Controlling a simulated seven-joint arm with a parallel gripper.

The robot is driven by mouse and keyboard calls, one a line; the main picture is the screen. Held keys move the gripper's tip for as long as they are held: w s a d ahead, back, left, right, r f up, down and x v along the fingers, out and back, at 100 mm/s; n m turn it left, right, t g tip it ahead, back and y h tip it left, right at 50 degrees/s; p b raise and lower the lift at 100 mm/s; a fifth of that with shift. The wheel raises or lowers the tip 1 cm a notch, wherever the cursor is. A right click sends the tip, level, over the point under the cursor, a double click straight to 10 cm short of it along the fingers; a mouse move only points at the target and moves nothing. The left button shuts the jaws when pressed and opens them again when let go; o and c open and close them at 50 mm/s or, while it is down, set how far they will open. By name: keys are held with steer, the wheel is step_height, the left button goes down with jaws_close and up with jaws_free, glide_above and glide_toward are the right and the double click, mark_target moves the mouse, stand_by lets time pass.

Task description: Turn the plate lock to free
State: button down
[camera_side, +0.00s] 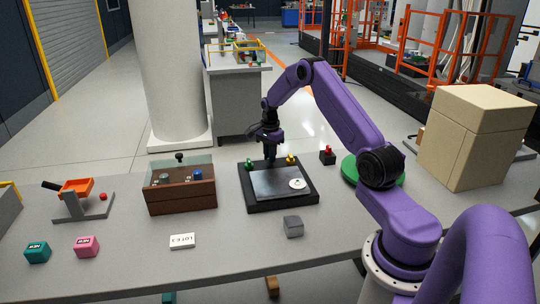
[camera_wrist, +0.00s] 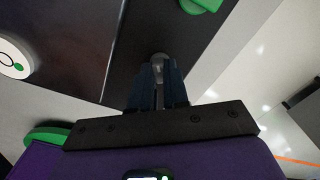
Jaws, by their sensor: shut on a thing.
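A dark plate in a black frame (camera_side: 253,203) lies on the table, and a white round disc (camera_side: 297,184) sits on its right part. In the wrist view the disc (camera_wrist: 14,57) shows at the left edge, with a dark line and a green mark. My gripper (camera_side: 271,158) points down at the plate's far edge. In the wrist view its fingers (camera_wrist: 158,80) are closed around a small grey knob (camera_wrist: 159,60), whose rounded top shows between the tips. I cannot tell whether this knob is the plate lock. The fingers hide its lower part.
A yellow piece (camera_side: 291,159) stands on the frame's far edge, close right of my gripper. A black block with a red top (camera_side: 327,156) is farther right. A brown glass-topped box (camera_side: 180,195) stands left, a grey cube (camera_side: 293,226) in front.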

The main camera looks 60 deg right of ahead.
steer(key=n, duration=0.5)
steer(key=shift+n, duration=0.3)
steer(key=n, duration=0.5)
steer(key=shift+n, duration=0.3)
steer(key=c, duration=1.1)
jaws_free()
step_height(320, 180, up, 18)
steer(key=shift+f, duration=0.25)
steer(key=shift+a, duration=0.1)
